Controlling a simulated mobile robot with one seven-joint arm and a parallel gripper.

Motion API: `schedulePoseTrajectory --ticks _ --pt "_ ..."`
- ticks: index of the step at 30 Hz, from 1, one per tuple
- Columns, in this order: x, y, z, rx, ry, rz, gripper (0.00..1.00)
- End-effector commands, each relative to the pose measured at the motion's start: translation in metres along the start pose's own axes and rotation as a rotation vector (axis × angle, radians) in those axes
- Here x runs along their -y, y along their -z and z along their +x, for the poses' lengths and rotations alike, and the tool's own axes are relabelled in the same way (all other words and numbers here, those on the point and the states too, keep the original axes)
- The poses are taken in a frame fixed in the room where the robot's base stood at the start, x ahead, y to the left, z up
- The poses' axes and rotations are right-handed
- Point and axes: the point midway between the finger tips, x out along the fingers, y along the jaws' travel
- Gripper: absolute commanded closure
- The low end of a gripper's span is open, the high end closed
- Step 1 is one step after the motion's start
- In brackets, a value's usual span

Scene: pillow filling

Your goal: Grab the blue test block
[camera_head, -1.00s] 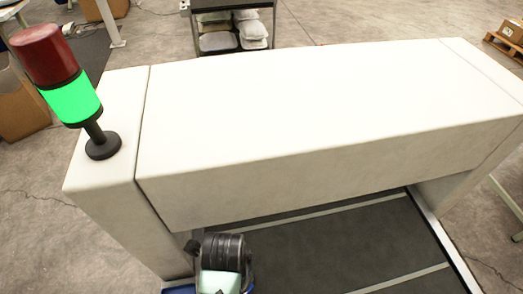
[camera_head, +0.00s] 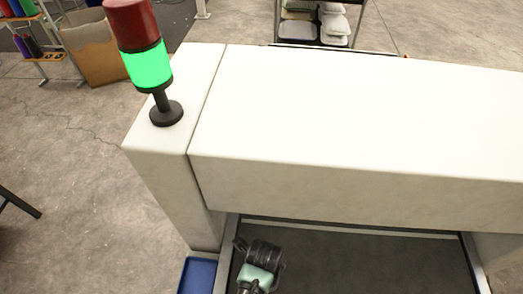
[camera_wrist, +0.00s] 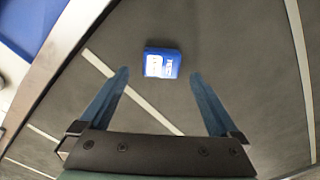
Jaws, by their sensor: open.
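The blue test block (camera_wrist: 162,63) lies on the dark conveyor belt (camera_wrist: 240,60) in the wrist view. In the head view my wrist (camera_head: 262,262) is at the bottom over the belt's left side, and the block and fingertips are not visible there.
A large white machine housing (camera_head: 360,130) spans the belt. A red and green signal light (camera_head: 148,65) stands on its left end. A blue tray (camera_head: 198,276) sits left of the belt rail. Pale lines cross the belt, which is otherwise clear around the block.

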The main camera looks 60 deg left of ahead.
Motion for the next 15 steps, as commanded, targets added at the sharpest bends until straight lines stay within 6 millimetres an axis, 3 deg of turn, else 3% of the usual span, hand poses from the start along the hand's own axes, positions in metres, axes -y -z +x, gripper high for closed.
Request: schedulePoseTrajectory --ticks 6,14,15 --pt "0.000 0.000 0.022 0.001 0.000 0.002 0.03" --pt "0.000 0.000 0.024 0.001 0.001 0.002 0.03" --pt "0.000 0.000 0.024 0.001 0.001 0.002 0.08"
